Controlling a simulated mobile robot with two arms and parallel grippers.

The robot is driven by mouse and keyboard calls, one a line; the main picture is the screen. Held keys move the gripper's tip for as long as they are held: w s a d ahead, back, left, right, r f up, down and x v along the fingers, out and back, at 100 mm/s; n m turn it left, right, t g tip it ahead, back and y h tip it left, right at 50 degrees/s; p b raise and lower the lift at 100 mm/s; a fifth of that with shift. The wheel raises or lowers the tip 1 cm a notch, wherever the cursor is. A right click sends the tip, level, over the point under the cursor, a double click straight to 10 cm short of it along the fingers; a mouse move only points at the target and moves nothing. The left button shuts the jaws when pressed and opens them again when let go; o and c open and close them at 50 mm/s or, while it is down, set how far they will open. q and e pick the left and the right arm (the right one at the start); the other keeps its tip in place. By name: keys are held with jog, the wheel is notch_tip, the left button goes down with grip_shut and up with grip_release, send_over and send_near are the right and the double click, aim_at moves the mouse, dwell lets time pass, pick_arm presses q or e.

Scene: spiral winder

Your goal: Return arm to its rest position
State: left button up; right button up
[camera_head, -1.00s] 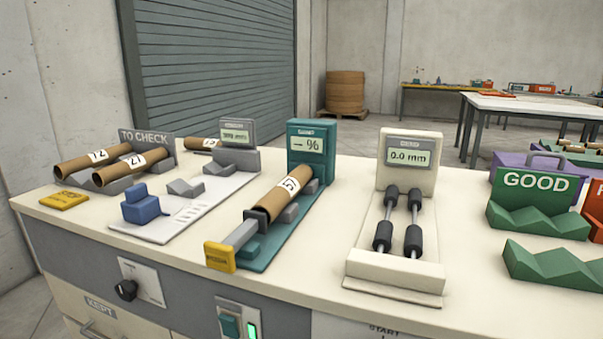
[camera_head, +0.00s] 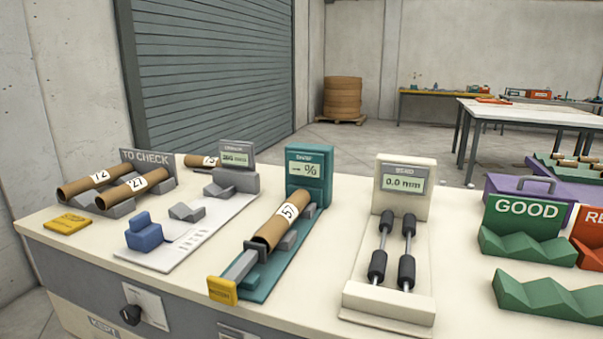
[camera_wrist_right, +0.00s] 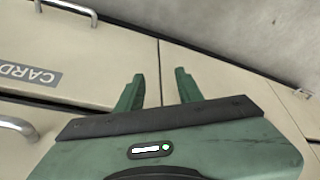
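My right gripper (camera_wrist_right: 158,88) shows in the right wrist view with its two green fingers apart and nothing between them. Behind the fingers are beige cabinet fronts (camera_wrist_right: 100,55), one with a label reading CARD. Neither arm shows in the head view, and my left gripper is in no view. In the head view, a brown tube marked 57 (camera_head: 283,219) lies on the teal gauge (camera_head: 309,177) with a % display.
Tubes 72 (camera_head: 88,183) and 27 (camera_head: 130,188) lie in the TO CHECK rack (camera_head: 147,157). A white mm gauge (camera_head: 403,186) with black rollers stands right of the teal gauge. Green GOOD holders (camera_head: 525,223) stand at the right. Metal handles (camera_wrist_right: 72,10) stick out from the cabinet.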

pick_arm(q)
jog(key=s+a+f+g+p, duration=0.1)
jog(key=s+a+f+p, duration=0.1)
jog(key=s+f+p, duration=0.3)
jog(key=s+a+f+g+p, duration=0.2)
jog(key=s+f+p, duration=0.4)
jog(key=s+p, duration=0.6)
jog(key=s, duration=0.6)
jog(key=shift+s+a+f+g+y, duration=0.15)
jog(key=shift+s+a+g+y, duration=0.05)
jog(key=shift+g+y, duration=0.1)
pick_arm(e)
jog(key=s+d+f+g, duration=0.1)
jog(key=s+f, duration=0.4)
jog(key=s, duration=0.6)
jog(key=s+d+f+g, duration=0.2)
jog(key=s+f, duration=0.4)
jog(key=s, duration=0.6)
jog(key=shift+s+d+f+g+h, duration=0.15)
jog(key=shift+s+d+g+h, duration=0.15)
jog(key=shift+d, duration=0.4)
